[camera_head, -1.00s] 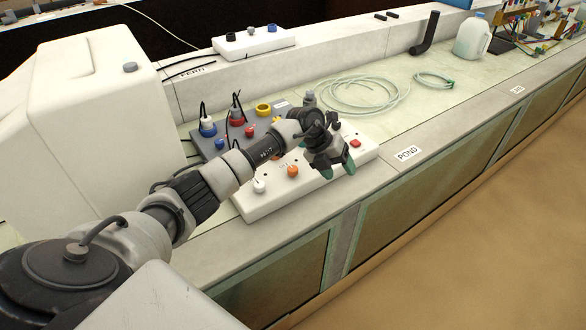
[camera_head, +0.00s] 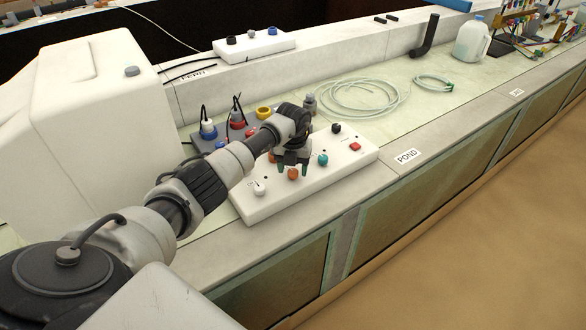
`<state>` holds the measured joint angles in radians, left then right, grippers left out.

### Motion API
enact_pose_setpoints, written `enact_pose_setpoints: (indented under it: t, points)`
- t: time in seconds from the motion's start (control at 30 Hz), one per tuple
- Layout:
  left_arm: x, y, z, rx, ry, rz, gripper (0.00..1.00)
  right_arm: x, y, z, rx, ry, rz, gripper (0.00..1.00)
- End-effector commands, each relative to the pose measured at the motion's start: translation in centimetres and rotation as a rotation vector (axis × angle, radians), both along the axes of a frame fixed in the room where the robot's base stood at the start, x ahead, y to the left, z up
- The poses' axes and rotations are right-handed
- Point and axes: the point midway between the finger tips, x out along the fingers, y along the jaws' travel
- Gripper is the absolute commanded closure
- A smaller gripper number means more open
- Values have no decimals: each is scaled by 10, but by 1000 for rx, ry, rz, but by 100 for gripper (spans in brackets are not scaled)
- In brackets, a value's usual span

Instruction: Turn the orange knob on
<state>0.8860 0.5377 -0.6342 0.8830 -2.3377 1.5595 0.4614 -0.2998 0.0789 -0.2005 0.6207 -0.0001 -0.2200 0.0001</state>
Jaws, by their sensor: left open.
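The orange knob (camera_head: 293,174) sits on top of a white control box (camera_head: 330,180) on the bench. My left gripper (camera_head: 292,169) is open, fingers pointing down, directly at the orange knob; I cannot tell if the fingers touch it. The same box carries a white knob (camera_head: 260,189) to the left, a teal knob (camera_head: 322,159) to the right, a red button (camera_head: 355,147) and a black knob (camera_head: 336,128). The knob's pointer direction is too small to read. My right gripper is not in view.
Behind the arm is a grey panel with a blue socket (camera_head: 208,132), a red socket (camera_head: 237,120) and a yellow ring (camera_head: 263,112). A big white housing (camera_head: 90,100) stands left. A coiled hose (camera_head: 355,97) lies on the bench. The POND label (camera_head: 407,156) marks the front edge.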

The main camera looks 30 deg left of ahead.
Motion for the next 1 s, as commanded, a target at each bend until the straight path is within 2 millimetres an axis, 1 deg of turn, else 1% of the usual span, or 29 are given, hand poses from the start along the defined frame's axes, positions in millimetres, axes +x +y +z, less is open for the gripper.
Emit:
enact_pose_setpoints:
  t: [0.03, 0.13, 0.4, 0.47, 0.73, 1.0]
  points:
    - [0, 0, -4, -1, 2, 1, 42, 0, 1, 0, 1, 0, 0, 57]
    - [0, 0, -10, 0, 0, 0, 42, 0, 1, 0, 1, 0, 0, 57]
    - [0, 0, -11, 0, 0, 0, 42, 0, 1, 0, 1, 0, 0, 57]
    - [0, 0, -11, 0, 0, 0, 49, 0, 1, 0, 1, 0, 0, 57]
    - [0, 0, -11, 0, 0, 0, 90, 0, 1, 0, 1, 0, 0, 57]
    - [0, 0, -11, 0, -1, -28, 91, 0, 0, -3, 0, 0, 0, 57]
